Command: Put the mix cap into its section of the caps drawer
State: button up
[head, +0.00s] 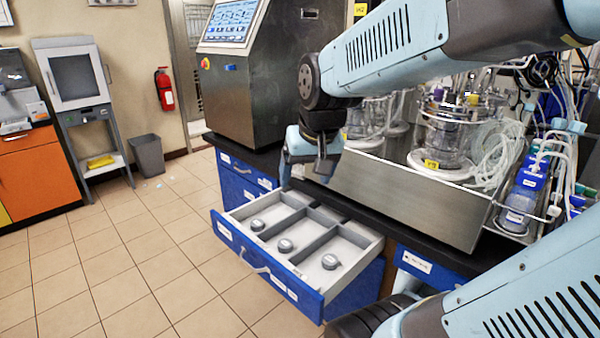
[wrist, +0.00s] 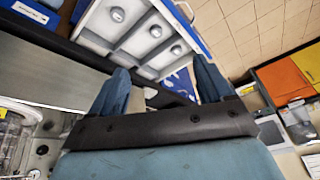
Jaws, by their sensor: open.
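The caps drawer (head: 318,300) is pulled out of the blue cabinet, with its grey dividers showing. Three grey round caps lie in it, in separate sections: a left cap (head: 257,225), a middle cap (head: 286,246) and a right cap (head: 330,262). I cannot tell which is the mix cap, because the labels are too small to read. The drawer and the caps also show in the wrist view, beyond my fingers. My gripper (head: 306,178) is open, above and behind the drawer near the bench edge. Nothing shows between its fingers (wrist: 161,76).
A steel bioreactor stand (head: 405,195) with glass vessels (head: 440,135) and tubing stands to the right of my gripper. A steel cabinet with a screen (head: 230,22) stands behind it on the left. The tiled floor (head: 120,245) left of the drawer is clear.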

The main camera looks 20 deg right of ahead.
jog(key=s+a+r+n+t, duration=0.1)
jog(key=s+a+r+n, duration=0.1)
jog(key=s, duration=0.4)
jog(key=shift+r, duration=0.65)
jog(key=shift+s, duration=0.15)
dwell(0.4)
